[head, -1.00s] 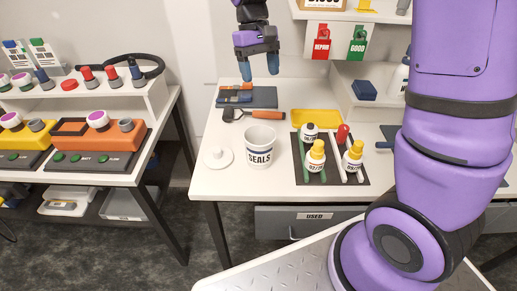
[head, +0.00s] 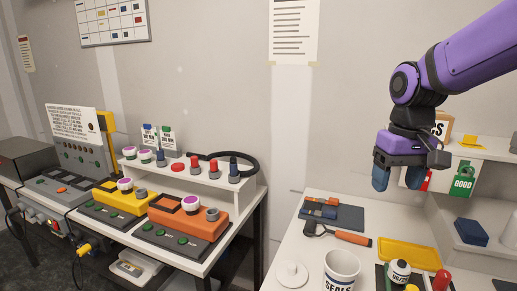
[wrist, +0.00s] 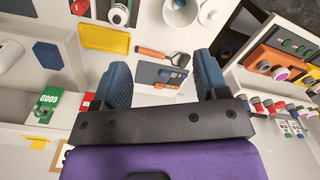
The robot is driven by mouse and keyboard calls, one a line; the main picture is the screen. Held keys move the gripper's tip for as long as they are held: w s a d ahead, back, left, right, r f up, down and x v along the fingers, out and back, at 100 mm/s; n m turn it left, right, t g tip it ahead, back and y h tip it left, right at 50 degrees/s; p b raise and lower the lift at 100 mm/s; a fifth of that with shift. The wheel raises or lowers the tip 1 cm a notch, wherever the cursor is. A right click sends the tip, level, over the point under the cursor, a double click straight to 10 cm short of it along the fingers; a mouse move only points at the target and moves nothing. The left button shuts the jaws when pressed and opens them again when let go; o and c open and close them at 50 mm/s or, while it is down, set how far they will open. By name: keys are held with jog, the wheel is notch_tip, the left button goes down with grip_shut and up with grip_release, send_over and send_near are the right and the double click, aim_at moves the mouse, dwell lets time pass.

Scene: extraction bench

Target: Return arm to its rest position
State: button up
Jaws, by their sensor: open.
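My purple arm reaches in from the upper right in the head view. My gripper (head: 396,178) hangs above the right bench, in front of the back wall. Its two blue fingers point down and nothing is seen between them.
Below stand a white SEALS cup (head: 341,268), a yellow tray (head: 408,254), an orange-handled tool (head: 352,237) and a dark mat (head: 332,215). The left bench carries an orange unit (head: 188,223).

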jog(key=s+d+r+t, duration=0.1)
jog(key=s+r+t, duration=0.1)
jog(key=s, duration=0.5)
jog(key=s+d+r+m+t, duration=0.1)
jog(key=s+d+t, duration=0.1)
jog(key=s, duration=0.6)
jog(key=shift+d+r+t, duration=0.25)
jog(key=shift+r+t, duration=0.1)
jog(key=shift+t, duration=0.25)
